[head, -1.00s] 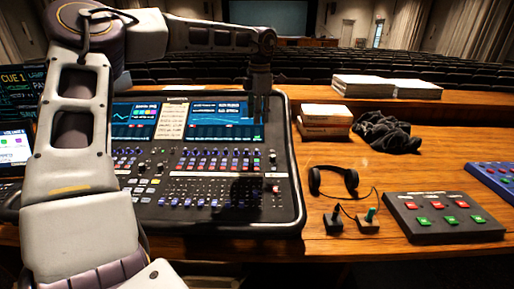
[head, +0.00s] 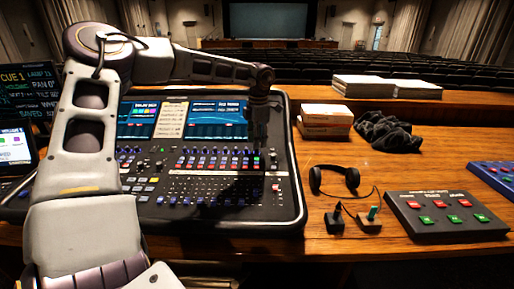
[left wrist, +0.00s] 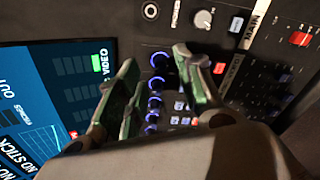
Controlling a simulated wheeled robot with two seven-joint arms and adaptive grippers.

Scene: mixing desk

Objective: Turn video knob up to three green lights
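The mixing desk (head: 235,215) lies under my left arm. My left gripper (head: 257,140) hangs over its upper right part, dark and small in the head view. In the left wrist view the left gripper (left wrist: 156,62) is open, with its two fingers spread either side of a round knob with a blue-lit ring (left wrist: 159,61). I cannot tell whether they touch it. A screen (left wrist: 60,100) carries the label VIDEO (left wrist: 100,63) beside one lit green cell; nearby cells look dark. My right gripper is not in view.
More blue-ringed knobs (left wrist: 154,104) run in a line close by. A grey knob (left wrist: 203,19) and a red button (left wrist: 300,38) sit near MAIN. Headphones (head: 335,180), a button box (head: 445,215) and books (head: 326,120) lie right of the desk.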

